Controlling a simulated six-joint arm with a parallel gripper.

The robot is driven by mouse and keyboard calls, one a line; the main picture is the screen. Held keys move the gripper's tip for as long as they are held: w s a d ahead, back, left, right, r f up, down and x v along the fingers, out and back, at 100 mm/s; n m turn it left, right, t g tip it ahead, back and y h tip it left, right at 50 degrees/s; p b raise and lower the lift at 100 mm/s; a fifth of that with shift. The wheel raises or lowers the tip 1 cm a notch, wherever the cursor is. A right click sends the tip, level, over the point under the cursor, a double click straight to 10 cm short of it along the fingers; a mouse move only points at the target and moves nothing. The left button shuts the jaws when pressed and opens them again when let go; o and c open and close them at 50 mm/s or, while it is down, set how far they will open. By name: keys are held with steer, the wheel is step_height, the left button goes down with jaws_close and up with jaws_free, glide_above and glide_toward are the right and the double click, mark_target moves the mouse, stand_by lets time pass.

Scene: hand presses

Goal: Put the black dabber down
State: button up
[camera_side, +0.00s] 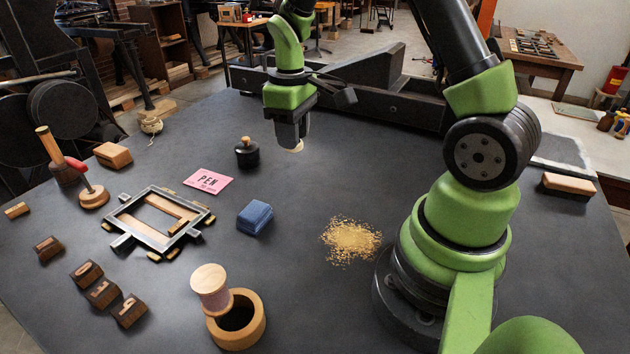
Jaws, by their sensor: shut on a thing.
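A squat black round thing with a brown knob (247,156) stands on the table just left of my gripper.
A pink card (209,181), a blue block (254,218) and a metal frame (122,224) lie to the left. Tan crumbs (350,241) lie near my base. The dark table (300,195) is bare below my gripper.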

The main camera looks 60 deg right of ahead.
steer(key=s+d+f, duration=0.2)
steer(key=d+f, duration=0.2)
steer(key=d, duration=0.5)
glide_above(322, 184)
steer(key=shift+n, duration=0.4)
step_height(322, 184, down, 4)
steer(key=shift+s+f, duration=0.1)
steer(key=shift+f, duration=2.6)
steer(key=shift+f, duration=0.2)
steer(key=o, duration=0.9)
steer(key=shift+o, duration=0.2)
steer(key=shift+r, duration=0.15)
